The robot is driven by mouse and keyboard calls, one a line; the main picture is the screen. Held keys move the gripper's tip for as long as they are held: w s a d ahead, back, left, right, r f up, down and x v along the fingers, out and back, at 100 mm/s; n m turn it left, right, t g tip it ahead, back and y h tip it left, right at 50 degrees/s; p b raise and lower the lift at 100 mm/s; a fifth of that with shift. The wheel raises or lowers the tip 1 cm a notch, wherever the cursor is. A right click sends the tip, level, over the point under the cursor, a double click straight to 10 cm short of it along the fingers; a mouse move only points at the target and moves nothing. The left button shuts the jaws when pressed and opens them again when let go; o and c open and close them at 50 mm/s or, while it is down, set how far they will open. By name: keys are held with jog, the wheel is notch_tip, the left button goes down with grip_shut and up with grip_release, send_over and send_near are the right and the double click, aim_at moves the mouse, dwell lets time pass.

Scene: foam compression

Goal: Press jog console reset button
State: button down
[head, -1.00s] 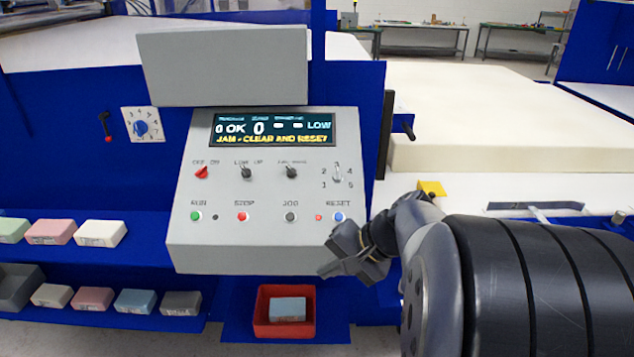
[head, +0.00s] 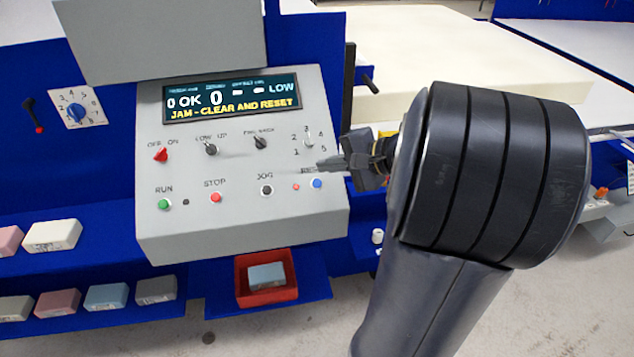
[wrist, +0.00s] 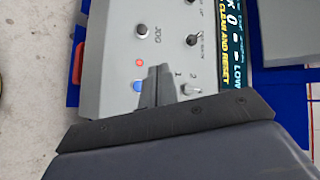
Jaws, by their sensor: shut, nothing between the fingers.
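The grey jog console (head: 235,228) faces me with its display reading "JAM - CLEAR AND RESET". The blue reset button (head: 317,183) is at the right end of the lower row, beside a small red light (head: 296,187). My gripper (head: 322,164) is shut and empty, just above the blue button in the head view, its fingers partly covering the RESET label. In the wrist view the closed fingertips (wrist: 160,69) lie over the panel beside the blue button (wrist: 138,86) and the red light (wrist: 138,62). I cannot tell whether the fingers touch the panel.
Close to my gripper are the selector knob (head: 308,142) and the black JOG button (head: 266,190). A green RUN button (head: 164,204) and red STOP button (head: 215,197) are further left. A red bin (head: 268,295) with a blue-grey block sits below. Foam blocks line shelves at left.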

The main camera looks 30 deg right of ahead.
aim_at(317, 183)
jog(key=w+f+b, duration=0.1)
jog(key=f, duration=0.1)
jog(key=w+f+b, duration=0.1)
jog(key=f, duration=0.1)
jog(key=w+d+f+b, duration=0.1)
jog(key=f, duration=0.1)
jog(key=shift+w+f, duration=0.1)
jog(key=shift+w, duration=0.1)
jog(key=shift+w+d+f+b, duration=0.1)
jog(key=shift+w+f+b, duration=0.4)
jog(key=shift+b, duration=0.25)
jog(key=shift+f, duration=0.1)
dwell(1.2)
jog(key=shift+w+f+b, duration=0.15)
jog(key=shift+f+b, duration=0.1)
jog(key=shift+b, duration=0.2)
jog(key=shift+w+d+f+b, duration=0.15)
jog(key=shift+w+f+b, duration=0.05)
jog(key=shift+f+b, duration=0.25)
dwell(0.5)
jog(key=shift+r, duration=0.15)
jog(key=shift+s+r+p, duration=0.35)
jog(key=shift+s+r, duration=0.05)
jog(key=shift+r, duration=0.25)
